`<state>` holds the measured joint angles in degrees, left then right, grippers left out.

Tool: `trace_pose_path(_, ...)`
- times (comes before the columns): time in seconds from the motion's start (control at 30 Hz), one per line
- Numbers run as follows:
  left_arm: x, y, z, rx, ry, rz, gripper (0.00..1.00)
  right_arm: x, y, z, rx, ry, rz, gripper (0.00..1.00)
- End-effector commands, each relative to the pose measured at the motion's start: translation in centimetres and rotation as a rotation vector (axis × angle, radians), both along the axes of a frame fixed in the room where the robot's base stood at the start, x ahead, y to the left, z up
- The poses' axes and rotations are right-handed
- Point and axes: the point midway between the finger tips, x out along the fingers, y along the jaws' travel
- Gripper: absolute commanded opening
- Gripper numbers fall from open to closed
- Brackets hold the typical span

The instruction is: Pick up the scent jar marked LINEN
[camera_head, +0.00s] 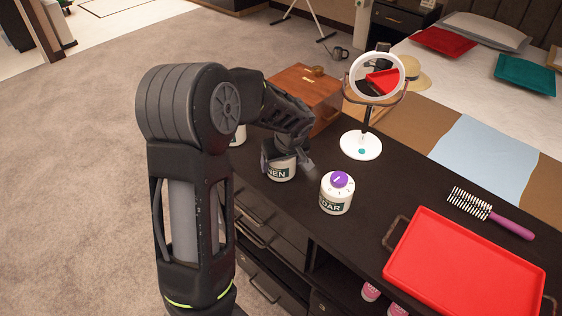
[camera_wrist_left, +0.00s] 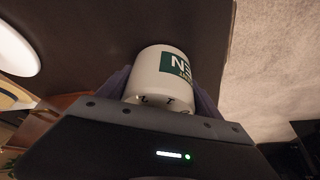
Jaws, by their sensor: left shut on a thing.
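The LINEN jar (camera_head: 281,171) is white with a green label, of which only the end letters show. It is on the dark dresser, with its top hidden by my left gripper (camera_head: 287,160). My left gripper is shut on this jar from above. In the left wrist view the jar (camera_wrist_left: 163,75) sits between the two fingers, its label partly cut off. A second white jar (camera_head: 336,195) with a purple top and a label ending in DAR stands to the right, apart from the gripper. My right gripper is not in view.
Another white jar (camera_head: 238,135) is partly hidden behind my left arm. A round mirror (camera_head: 377,76) on a white base and a wooden box (camera_head: 308,92) stand behind. A red tray (camera_head: 467,268) and a purple-handled brush (camera_head: 490,213) lie to the right on the dresser (camera_head: 392,190).

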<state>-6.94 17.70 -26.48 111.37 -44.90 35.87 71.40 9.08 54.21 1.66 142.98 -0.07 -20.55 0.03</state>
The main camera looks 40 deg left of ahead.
Motion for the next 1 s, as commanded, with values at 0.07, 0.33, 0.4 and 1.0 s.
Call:
trace_pose_path(0.07, 0.0, 0.0, 0.0, 0.000, -0.001, 0.000, 0.26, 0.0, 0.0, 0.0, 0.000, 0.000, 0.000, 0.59)
trace_pose_path(0.33, 0.1, 0.0, 1.0, 0.000, -0.003, 0.001, 0.26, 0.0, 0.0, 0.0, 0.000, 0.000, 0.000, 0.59)
trace_pose_path(0.4, 0.1, 0.0, 1.9, 0.000, -0.005, 0.000, 0.26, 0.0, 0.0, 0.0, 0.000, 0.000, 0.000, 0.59)
trace_pose_path(1.0, 0.0, 0.0, 10.1, 0.000, -0.002, 0.000, 0.26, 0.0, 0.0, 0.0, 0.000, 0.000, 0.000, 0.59)
